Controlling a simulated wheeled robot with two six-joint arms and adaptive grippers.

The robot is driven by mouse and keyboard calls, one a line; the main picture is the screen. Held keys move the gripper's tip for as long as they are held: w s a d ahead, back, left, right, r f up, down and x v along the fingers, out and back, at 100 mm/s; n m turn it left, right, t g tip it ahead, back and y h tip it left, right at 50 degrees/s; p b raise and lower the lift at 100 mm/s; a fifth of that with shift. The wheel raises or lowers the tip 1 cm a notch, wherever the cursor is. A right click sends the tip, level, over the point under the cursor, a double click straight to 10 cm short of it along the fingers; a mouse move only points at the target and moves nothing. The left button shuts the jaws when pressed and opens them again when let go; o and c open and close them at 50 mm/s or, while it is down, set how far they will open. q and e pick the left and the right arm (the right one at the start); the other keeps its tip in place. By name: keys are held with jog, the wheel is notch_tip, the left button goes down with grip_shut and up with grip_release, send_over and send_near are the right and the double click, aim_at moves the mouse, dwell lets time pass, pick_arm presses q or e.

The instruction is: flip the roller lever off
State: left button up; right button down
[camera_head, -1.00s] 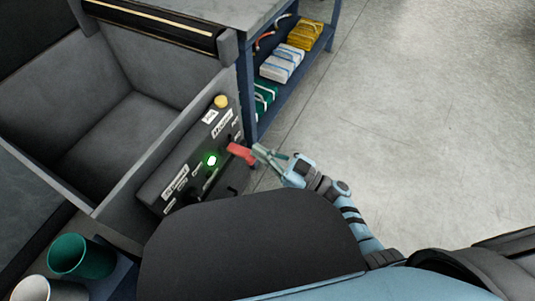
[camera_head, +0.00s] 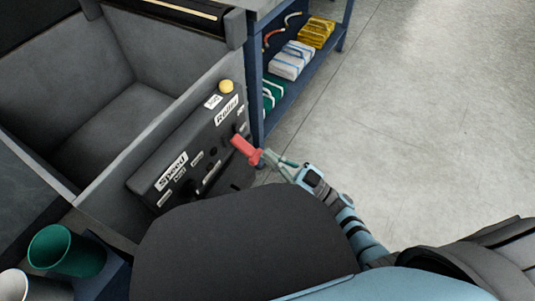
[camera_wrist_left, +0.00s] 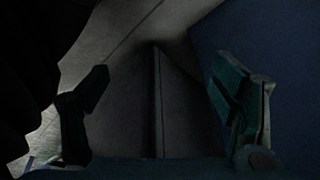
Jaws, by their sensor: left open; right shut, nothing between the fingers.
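The red roller lever (camera_head: 245,149) sticks out from the dark control panel (camera_head: 147,181), near the white "Roller" label (camera_head: 227,109). My right gripper (camera_head: 266,157) is shut and empty, its fingertips at the lever's outer end; I cannot tell whether they touch it. No green light shows on the panel now. My left gripper (camera_wrist_left: 170,115) shows only in the left wrist view, open, with nothing between its fingers.
A yellow knob (camera_head: 226,87) tops the panel beside a grey bin (camera_head: 118,160). A blue shelf (camera_head: 290,88) with folded bundles stands behind. A green cup (camera_head: 66,251) is at lower left. The floor at right is clear.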

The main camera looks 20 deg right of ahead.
pick_arm(q)
jog(key=shift+w+d+r+b, duration=0.15)
jog(key=shift+w+r+b, duration=0.25)
jog(key=shift+r, duration=0.35)
pick_arm(e)
jog(key=shift+s+a+f, duration=0.1)
jog(key=shift+a+f, duration=0.05)
jog(key=shift+f, duration=0.6)
jog(key=v, duration=1.1)
jog(key=shift+s+d+r, duration=0.2)
jog(key=shift+d+r, duration=0.05)
jog(key=shift+d, duration=0.15)
